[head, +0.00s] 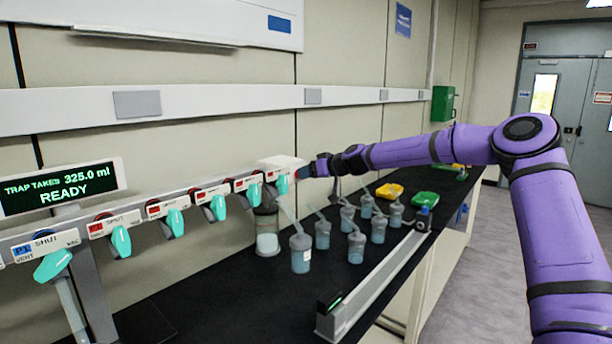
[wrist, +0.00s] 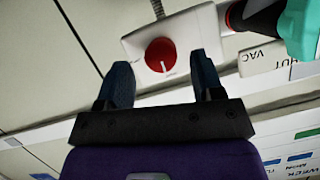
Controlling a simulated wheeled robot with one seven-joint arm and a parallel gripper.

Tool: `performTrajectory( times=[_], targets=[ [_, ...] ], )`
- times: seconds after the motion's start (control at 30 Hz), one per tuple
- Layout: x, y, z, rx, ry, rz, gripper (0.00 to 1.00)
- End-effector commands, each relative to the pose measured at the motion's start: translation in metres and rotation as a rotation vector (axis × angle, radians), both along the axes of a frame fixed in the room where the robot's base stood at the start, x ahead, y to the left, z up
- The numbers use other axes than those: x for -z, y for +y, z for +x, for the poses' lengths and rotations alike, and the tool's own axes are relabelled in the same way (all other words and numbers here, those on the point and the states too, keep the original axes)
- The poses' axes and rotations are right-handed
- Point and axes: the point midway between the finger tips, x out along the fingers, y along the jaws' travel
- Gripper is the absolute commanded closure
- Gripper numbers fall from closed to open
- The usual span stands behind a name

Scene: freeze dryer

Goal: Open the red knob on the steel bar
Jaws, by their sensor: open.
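A red round knob (wrist: 160,55) with a pale line on it sits on the face of a white box (wrist: 176,38) in the wrist view. In the head view my gripper (head: 311,168) is just right of the box.
Teal valve handles (head: 121,241) hang along the bar, one close by in the wrist view (wrist: 298,28). Below are a black bench (head: 225,290), several capped flasks (head: 301,252), a yellow tray (head: 390,191) and a rail (head: 375,285). A display (head: 62,187) reads READY.

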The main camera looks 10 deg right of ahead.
Motion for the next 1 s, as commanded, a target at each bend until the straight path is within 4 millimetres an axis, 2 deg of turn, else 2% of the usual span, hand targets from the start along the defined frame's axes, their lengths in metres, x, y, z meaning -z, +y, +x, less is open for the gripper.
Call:
performTrajectory(
  times=[0.2, 0.53, 0.57, 0.7, 0.77, 1.0],
  targets=[
    [0.007, 0.01, 0.012, 0.0, 0.001, 0.001, 0.39],
    [0.008, 0.012, 0.014, 0.0, 0.001, 0.001, 0.39],
    [0.008, 0.012, 0.014, 0.0, 0.001, 0.001, 0.44],
    [0.008, 0.012, 0.014, 0.0, 0.001, 0.001, 0.76],
    [0.008, 0.012, 0.014, 0.0, 0.001, 0.001, 0.88],
    [0.008, 0.012, 0.014, 0.0, 0.008, 0.011, 0.88]
  ],
)
